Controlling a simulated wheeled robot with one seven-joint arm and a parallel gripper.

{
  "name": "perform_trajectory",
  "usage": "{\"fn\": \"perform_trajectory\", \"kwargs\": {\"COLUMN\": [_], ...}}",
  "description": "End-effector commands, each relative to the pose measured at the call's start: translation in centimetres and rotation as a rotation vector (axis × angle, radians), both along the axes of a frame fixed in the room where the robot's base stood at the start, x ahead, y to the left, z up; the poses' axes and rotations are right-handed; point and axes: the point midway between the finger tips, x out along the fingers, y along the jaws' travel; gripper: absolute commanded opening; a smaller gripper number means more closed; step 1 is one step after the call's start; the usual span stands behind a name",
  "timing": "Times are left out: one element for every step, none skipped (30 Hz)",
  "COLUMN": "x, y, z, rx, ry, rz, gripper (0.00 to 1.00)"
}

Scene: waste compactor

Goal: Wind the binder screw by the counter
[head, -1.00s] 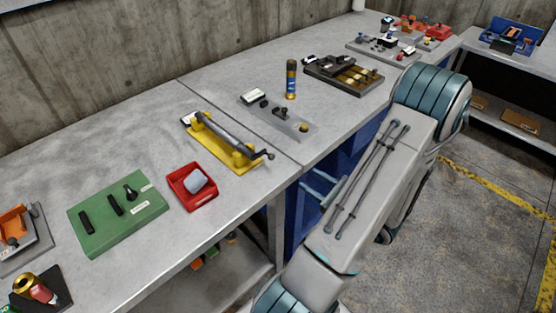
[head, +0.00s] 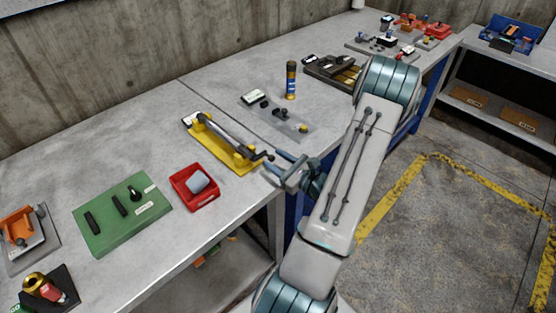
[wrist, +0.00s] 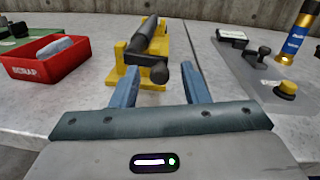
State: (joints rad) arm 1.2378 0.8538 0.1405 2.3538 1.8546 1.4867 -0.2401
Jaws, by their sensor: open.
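The binder screw is a grey rod (head: 219,138) lying along a yellow base (head: 236,159) on the grey counter, with a dark crank handle (head: 262,156) at its right, front end. In the wrist view the yellow base (wrist: 120,70) and rod (wrist: 146,38) run away from me, and the crank's black knob (wrist: 160,73) points towards me. My gripper (head: 272,162) is open and empty at the counter's front edge, beside the crank. In the wrist view its fingertips (wrist: 159,72) lie left and right of the knob. I cannot tell whether they reach past it.
A red scrap bin (head: 184,189) holding a pale lump stands left of the yellow base, with a green board (head: 100,230) further left. A grey plate (head: 300,135) with small knobs and a blue-and-gold canister (head: 291,80) stand to the right.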

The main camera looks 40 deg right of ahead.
Motion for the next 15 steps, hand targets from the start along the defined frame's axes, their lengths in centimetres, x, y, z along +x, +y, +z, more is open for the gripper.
{"fn": "perform_trajectory", "kwargs": {"x": [-0.01, -0.01, -0.02, -0.02, -0.02, -0.03, -0.03, -0.03, -0.03, -0.04, -0.04, -0.04, -0.04, -0.05, -0.05], "y": [0.0, 0.0, 0.0, 0.0, 0.0, -0.01, -0.02, -0.02, -0.01, -0.03, -0.03, -0.03, -0.03, -0.03, -0.04], "z": [-0.01, -0.01, -0.01, -0.01, -0.01, -0.01, -0.01, -0.01, 0.0, 0.0, 0.0, -0.01, -0.02, -0.04, -0.06], "rx": [0.0, 0.0, 0.0, 0.0, 0.0, 0.0, 0.0, 0.0, 0.0, 0.0, 0.0, 0.001, 0.003, 0.006, 0.011], "ry": [0.0, 0.0, 0.0, 0.0, 0.0, 0.0, 0.0, 0.0, 0.0, 0.0, 0.0, 0.0, 0.0, 0.001, 0.001], "rz": [0.0, 0.0, 0.0, 0.0, 0.0, 0.0, 0.0, 0.0, 0.0, 0.0, 0.0, 0.0, 0.0, -0.001, -0.001], "gripper": [0.41, 0.41, 0.36, 0.27, 0.19, 0.08, 0.0, 0.0, 0.0, 0.0, 0.0, 0.0, 0.0, 0.0, 0.0]}}
